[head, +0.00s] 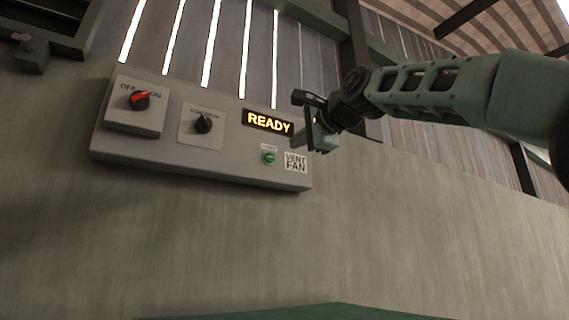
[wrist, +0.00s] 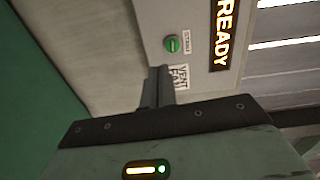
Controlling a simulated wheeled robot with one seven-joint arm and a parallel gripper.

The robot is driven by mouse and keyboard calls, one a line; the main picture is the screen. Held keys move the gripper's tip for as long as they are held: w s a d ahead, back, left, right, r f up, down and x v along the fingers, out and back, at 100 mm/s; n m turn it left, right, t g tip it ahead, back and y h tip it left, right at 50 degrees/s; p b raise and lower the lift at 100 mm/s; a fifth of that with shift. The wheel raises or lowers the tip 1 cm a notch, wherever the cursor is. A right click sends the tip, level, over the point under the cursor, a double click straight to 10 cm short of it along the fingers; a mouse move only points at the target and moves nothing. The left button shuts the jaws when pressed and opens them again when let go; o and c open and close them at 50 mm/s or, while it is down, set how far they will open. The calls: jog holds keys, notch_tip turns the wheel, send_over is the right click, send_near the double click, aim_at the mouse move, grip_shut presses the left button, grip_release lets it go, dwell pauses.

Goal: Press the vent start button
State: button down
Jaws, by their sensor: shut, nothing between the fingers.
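The green start button (head: 269,158) sits low on the right part of a grey control panel (head: 230,168) on the wall, above left of the "VENT FAN" label (head: 296,162). It also shows in the wrist view (wrist: 172,44), with a small "START" label beside it. My gripper (head: 322,142) is at the panel's right end, to the right of the button and apart from it. In the wrist view its fingers (wrist: 158,82) are shut and empty, pointing toward the panel and partly covering the "VENT FAN" label. Nothing hides the button.
A lit "READY" display (head: 269,122) is above the button. A black selector knob (head: 203,122) and a red-and-black OFF/ON switch (head: 139,100) are farther left on the panel. The concrete wall (head: 230,250) below is clear. A dark bracket (head: 30,52) is at upper left.

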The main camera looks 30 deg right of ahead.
jog(key=shift+s+d+r+m, duration=0.15)
jog(key=shift+d+r+m, duration=0.15)
jog(key=shift+d+r, duration=0.7)
jog(key=shift+a, duration=0.1)
jog(key=p, duration=0.7)
send_near(271, 156)
jog(key=w, duration=0.5)
jog(key=shift+w+a, duration=0.15)
jog(key=shift+w, duration=0.15)
jog(key=shift+w+f, duration=0.25)
jog(key=shift+w, duration=0.35)
